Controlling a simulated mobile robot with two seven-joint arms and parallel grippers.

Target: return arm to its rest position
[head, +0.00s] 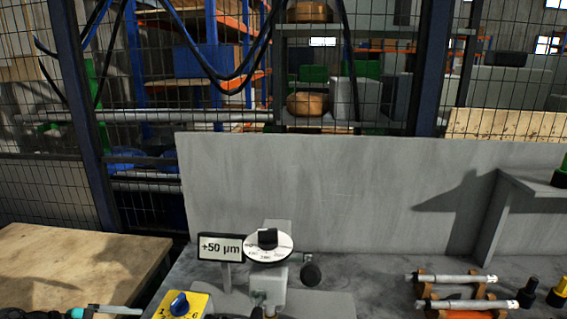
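Dark parts with a teal ring and a thin grey rod (112,310) show at the bottom left edge. They are cut off, and I cannot tell what they belong to. In the middle stands a grey device with a white round dial (268,248) and a black knob. A sign reading "+50 µm" (220,247) stands beside it.
A yellow plate with a blue knob (180,304) is at the bottom. Grey shafts (455,278) lie on orange-brown holders at right, near black and yellow pegs (527,292). A wooden tabletop (75,262) is at left. A grey panel (330,190) and mesh fence stand behind.

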